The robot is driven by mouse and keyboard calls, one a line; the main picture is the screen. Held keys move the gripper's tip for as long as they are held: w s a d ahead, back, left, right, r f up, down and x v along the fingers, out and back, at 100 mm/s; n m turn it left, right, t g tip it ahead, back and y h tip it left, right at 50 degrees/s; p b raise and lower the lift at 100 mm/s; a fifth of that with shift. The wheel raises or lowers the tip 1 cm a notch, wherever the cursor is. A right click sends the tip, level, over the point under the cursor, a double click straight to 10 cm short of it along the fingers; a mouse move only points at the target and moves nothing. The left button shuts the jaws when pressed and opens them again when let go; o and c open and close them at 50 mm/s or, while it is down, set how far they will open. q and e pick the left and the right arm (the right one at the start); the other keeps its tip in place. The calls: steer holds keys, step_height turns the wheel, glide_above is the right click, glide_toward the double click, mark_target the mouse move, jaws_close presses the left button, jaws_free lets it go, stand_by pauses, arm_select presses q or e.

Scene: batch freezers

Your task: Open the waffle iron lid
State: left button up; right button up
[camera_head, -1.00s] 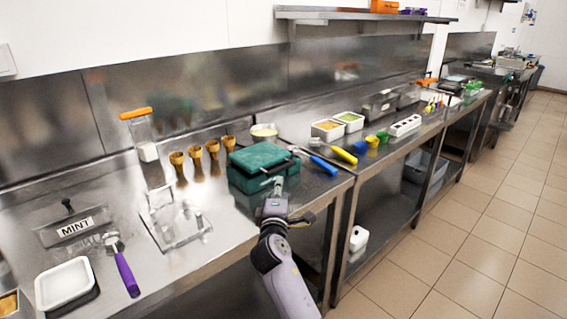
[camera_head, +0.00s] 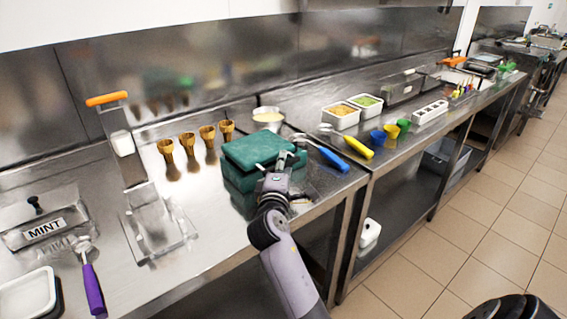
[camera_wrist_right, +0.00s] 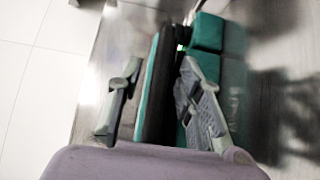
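The green waffle iron (camera_head: 255,149) sits on the steel counter, near the front edge. Its lid lies over the base (camera_head: 236,186) and looks closed or nearly so. My right gripper (camera_head: 283,166) is at the front right side of the waffle iron, over the handle area, and hides part of it. In the right wrist view, the green waffle iron (camera_wrist_right: 207,35) shows on its side, and the fingers of my right gripper (camera_wrist_right: 160,98) stand apart with a dark and green edge between or behind them. Contact cannot be told. My left gripper is out of view.
Tiled floor (camera_head: 480,225) is open at right.

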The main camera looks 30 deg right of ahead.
steer(key=shift+s, duration=0.1)
steer(key=shift+c, duration=0.8)
jaws_close()
